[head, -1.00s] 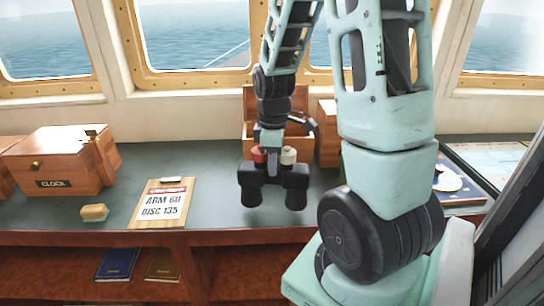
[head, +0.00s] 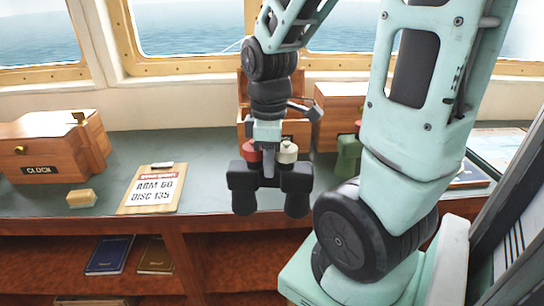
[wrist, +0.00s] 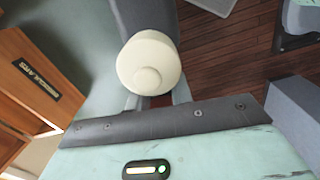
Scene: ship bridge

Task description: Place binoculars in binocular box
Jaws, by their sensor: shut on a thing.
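The dark binoculars (head: 243,180) hang upright in my gripper (head: 268,168), near the counter's front edge. They have one red and one cream end cap on top. In the wrist view, the cream cap (wrist: 148,65) and a grey barrel (wrist: 147,18) show in front of my gripper, with its fingers mostly hidden. The wooden binocular box (head: 296,130) stands behind my gripper at the back of the counter, partly hidden by my arm. It appears open, with a raised back. In the wrist view a labelled wooden box (wrist: 25,100) lies at left; its label is hard to read.
A clock box (head: 45,148), a yellow block (head: 81,198) and a clipboard (head: 150,190) are at left. Another wooden box (head: 335,105) and a green object (head: 347,155) stand right of the binocular box, close to my arm. Books (head: 108,255) lie on the shelf below.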

